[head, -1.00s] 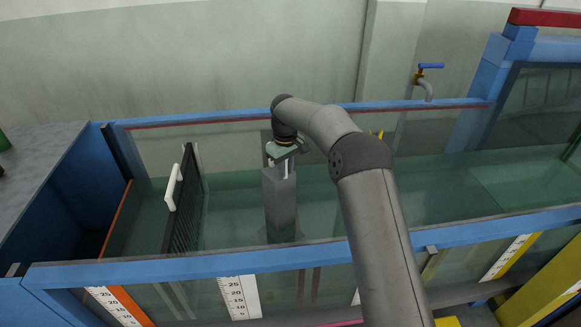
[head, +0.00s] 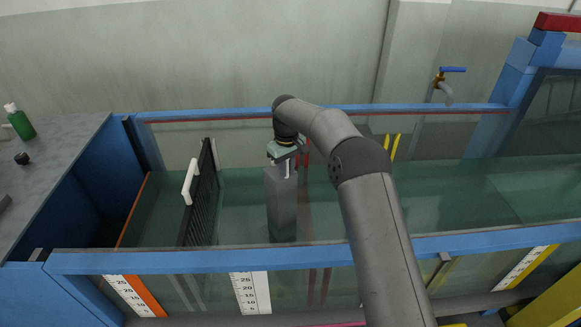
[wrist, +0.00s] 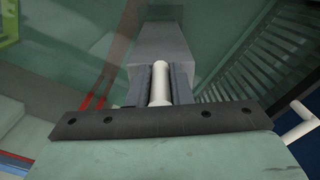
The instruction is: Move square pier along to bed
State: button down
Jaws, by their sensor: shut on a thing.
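The square pier (head: 282,205) is a tall grey block standing upright in my grip inside the glass flume, its lower part in the greenish water. My gripper (head: 284,162) is at its top. In the wrist view my gripper (wrist: 159,84) is shut on the pale round stem on top of the pier, and the grey block (wrist: 162,45) extends beyond the fingers. I cannot tell whether the pier's bottom touches the flume bed (head: 340,222).
A black slatted rack (head: 201,198) with a white handle (head: 189,182) stands left of the pier. Blue rails (head: 200,260) edge the flume front and back. A tap (head: 445,88) is behind at right. A green bottle (head: 20,122) stands on the grey counter at left.

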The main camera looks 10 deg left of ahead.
jog(key=shift+a+r, duration=0.15)
jog(key=shift+r, duration=0.05)
jog(key=s+a, duration=0.1)
jog(key=a, duration=0.8)
jog(key=shift+s+a, duration=0.3)
jog(key=shift+s, duration=0.05)
dwell(1.0)
jog(key=shift+f, duration=1.1)
dwell(1.1)
